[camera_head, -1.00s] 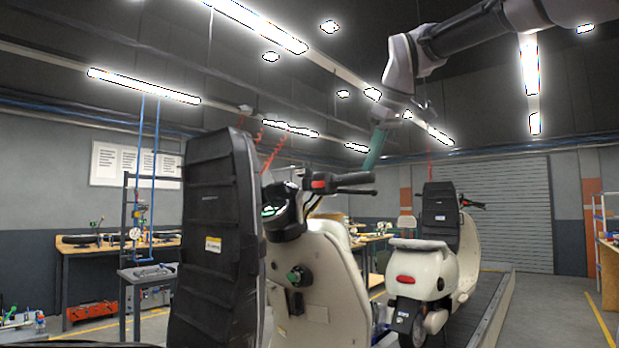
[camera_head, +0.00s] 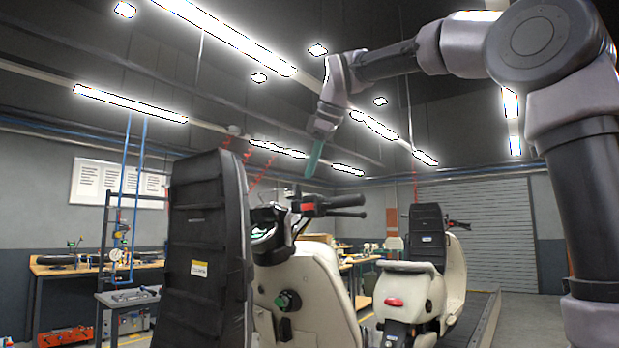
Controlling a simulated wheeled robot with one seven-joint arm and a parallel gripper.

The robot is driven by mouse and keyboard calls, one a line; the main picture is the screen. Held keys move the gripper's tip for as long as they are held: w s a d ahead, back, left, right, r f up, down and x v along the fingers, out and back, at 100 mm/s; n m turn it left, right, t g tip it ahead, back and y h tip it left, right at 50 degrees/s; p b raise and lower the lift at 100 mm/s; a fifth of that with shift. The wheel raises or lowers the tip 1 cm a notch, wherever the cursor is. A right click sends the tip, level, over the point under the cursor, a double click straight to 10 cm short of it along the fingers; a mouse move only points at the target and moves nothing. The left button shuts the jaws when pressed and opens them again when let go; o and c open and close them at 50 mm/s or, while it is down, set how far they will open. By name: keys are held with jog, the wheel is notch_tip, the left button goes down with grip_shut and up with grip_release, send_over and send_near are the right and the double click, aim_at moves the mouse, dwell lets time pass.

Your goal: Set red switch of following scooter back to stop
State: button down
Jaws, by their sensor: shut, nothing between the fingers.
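The near cream scooter (camera_head: 318,285) stands side-on at centre, with a black handlebar and dash. A red switch (camera_head: 308,207) sits on the handlebar by the black grip; its setting is too small to tell. A second cream scooter (camera_head: 402,290) stands farther back to the right, with a small red part (camera_head: 455,224) on its handlebar. My gripper (camera_head: 312,170) has teal fingers, shut and empty, pointing down. In the picture it is just above the near scooter's red switch, apart from it.
A tall black padded panel (camera_head: 207,255) stands left of the near scooter's handlebar. The slat conveyor (camera_head: 478,318) runs at the right behind. Workbenches (camera_head: 95,272) stand at the left. Open air lies above the handlebar.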

aim_at(305, 198)
jog(key=x, duration=0.3)
jog(key=w+x, duration=0.1)
jog(key=x, duration=0.2)
jog(key=w+d+r+x, duration=0.1)
jog(key=x, duration=0.3)
jog(key=shift+w+r, duration=0.1)
jog(key=shift+w, duration=0.4)
jog(key=shift+w+m+h, duration=0.3)
jog(key=shift+m, duration=0.2)
jog(key=shift+d, duration=0.15)
